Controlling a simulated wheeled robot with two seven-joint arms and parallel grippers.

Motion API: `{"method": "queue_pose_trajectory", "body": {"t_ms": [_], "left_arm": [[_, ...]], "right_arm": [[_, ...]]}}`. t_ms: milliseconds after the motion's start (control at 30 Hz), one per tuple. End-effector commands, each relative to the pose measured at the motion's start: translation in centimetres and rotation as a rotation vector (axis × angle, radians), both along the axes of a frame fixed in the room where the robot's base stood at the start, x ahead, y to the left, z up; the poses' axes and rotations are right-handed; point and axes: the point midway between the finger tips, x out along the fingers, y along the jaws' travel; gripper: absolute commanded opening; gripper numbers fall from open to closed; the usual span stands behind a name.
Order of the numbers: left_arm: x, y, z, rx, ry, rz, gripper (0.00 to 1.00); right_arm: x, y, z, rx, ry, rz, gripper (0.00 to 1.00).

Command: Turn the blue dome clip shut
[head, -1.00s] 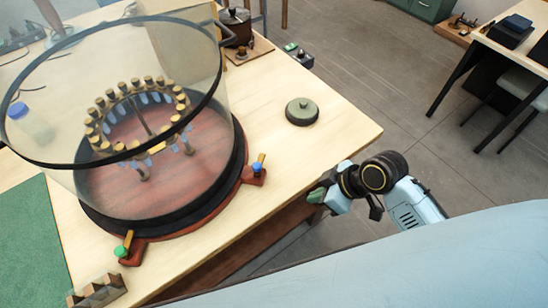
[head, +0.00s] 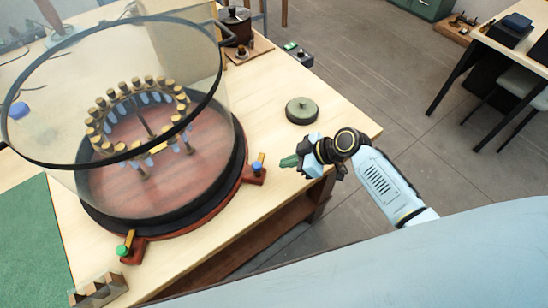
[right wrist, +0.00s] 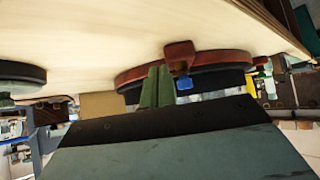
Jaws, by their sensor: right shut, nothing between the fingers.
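The blue dome clip (head: 257,169) sits on a red-brown lug at the right edge of the round base (head: 200,222), with a small orange-yellow lever beside its blue knob. It also shows in the right wrist view (right wrist: 184,83), just right of my fingers. My right gripper (head: 284,161) is shut and empty, its green fingers pointing left towards the clip, with a small gap between. The fingers show in the right wrist view (right wrist: 157,86). A clear dome (head: 215,125) stands over the base. My left gripper is out of view.
A green-knobbed clip (head: 122,250) sits at the base's front. A round green-topped weight (head: 302,110) lies on the table behind my right gripper. A stepped wooden block (head: 98,292) and a green mat (head: 28,235) are at the left. The table's right corner is bare.

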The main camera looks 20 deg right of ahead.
Motion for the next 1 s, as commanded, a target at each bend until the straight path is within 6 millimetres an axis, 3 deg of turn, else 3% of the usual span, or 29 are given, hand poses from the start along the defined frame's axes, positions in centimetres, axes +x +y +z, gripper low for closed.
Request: {"method": "queue_pose_trajectory", "body": {"t_ms": [100,300,767,1000], "left_arm": [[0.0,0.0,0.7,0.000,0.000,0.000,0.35],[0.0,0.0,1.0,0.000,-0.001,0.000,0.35],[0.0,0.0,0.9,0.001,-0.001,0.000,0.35],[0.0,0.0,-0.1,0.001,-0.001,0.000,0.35]], "right_arm": [[1.0,1.9,0.1,0.003,-0.001,0.002,0.00],[1.9,3.3,-0.1,0.000,0.001,0.001,0.00],[2.1,3.6,-0.2,-0.001,0.000,0.003,0.00],[2.2,3.4,-0.3,-0.001,0.000,0.046,0.00]]}}
